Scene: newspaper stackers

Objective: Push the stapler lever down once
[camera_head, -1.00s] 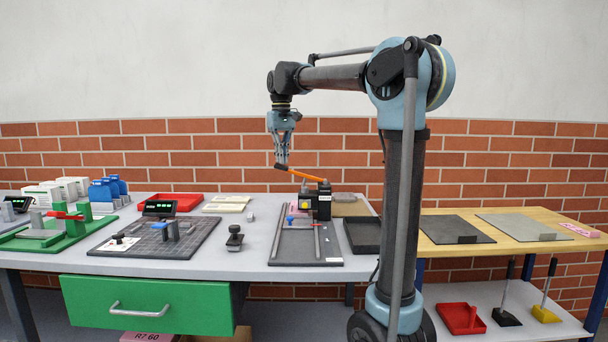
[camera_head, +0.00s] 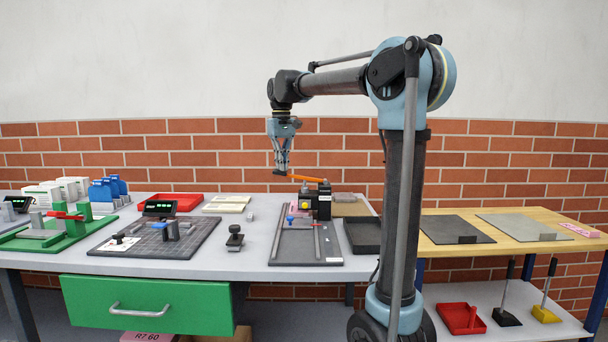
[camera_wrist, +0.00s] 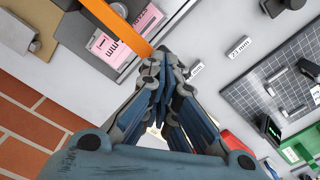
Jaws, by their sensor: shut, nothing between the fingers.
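The stapler (camera_head: 323,203) is a black and yellow block standing upright at the back of a dark base plate (camera_head: 290,255) on the grey table. Its orange lever (camera_head: 308,179) sticks out to the left, nearly level, with a dark end. My gripper (camera_head: 281,173) is shut and points down, with its fingertips at the lever's dark end; it seems to touch it from above.
A pink printed card (camera_wrist: 125,32) shows beside the lever in the wrist view. A small black clamp (camera_head: 235,238) and a gridded mat (camera_head: 115,240) lie to the left. A black tray (camera_head: 362,235) is right of the stapler. The brick wall is behind.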

